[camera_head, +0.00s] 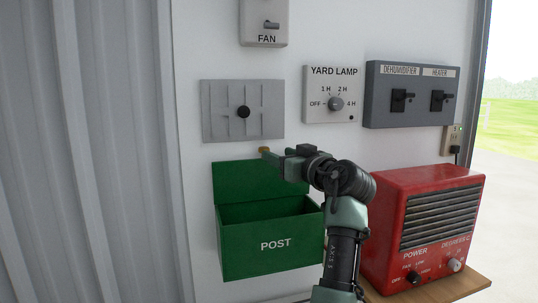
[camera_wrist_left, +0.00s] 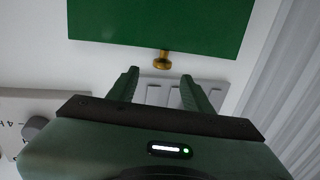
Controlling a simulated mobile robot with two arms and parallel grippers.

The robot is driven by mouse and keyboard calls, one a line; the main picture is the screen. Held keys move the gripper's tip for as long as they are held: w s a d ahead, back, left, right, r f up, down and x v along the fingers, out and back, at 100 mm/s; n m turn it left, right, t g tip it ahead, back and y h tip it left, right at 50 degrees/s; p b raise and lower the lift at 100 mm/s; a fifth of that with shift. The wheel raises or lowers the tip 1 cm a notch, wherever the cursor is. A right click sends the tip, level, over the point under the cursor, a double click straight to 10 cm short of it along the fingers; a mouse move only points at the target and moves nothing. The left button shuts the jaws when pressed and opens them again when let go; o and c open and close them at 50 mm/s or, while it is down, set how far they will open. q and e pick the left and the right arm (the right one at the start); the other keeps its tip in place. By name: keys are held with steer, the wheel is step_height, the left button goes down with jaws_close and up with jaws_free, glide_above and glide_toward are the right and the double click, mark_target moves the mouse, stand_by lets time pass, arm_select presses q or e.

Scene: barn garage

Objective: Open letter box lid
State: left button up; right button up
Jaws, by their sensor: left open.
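The green letter box (camera_head: 240,250), marked POST, is fixed to the white wall. Its green lid (camera_head: 240,183) stands raised at the back, near upright, and the box's open top shows. A small brass knob (camera_head: 263,149) is at the lid's upper edge. In the left wrist view the lid (camera_wrist_left: 160,25) fills the top and the knob (camera_wrist_left: 162,62) sticks out from its edge. My left gripper (camera_head: 277,157) is open beside the lid's upper edge. In the left wrist view its fingertips (camera_wrist_left: 160,80) are apart, with the knob just beyond them and nothing held. My right gripper is not in view.
A grey slotted panel with a black knob (camera_head: 243,112) is just above the lid. The yard lamp dial (camera_head: 336,104), a dehumidifier and heater panel (camera_head: 410,118) and a fan switch (camera_head: 265,38) are higher. A red heater (camera_head: 395,225) stands on a wooden surface at right.

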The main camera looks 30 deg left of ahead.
mark_target(264, 174)
arm_select(q)
steer(key=p+x, duration=0.1)
steer(key=x, duration=0.1)
steer(key=p+x, duration=0.1)
steer(key=x, duration=0.2)
steer(key=shift+a+r, duration=0.15)
steer(key=shift+a, duration=0.25)
jaws_close()
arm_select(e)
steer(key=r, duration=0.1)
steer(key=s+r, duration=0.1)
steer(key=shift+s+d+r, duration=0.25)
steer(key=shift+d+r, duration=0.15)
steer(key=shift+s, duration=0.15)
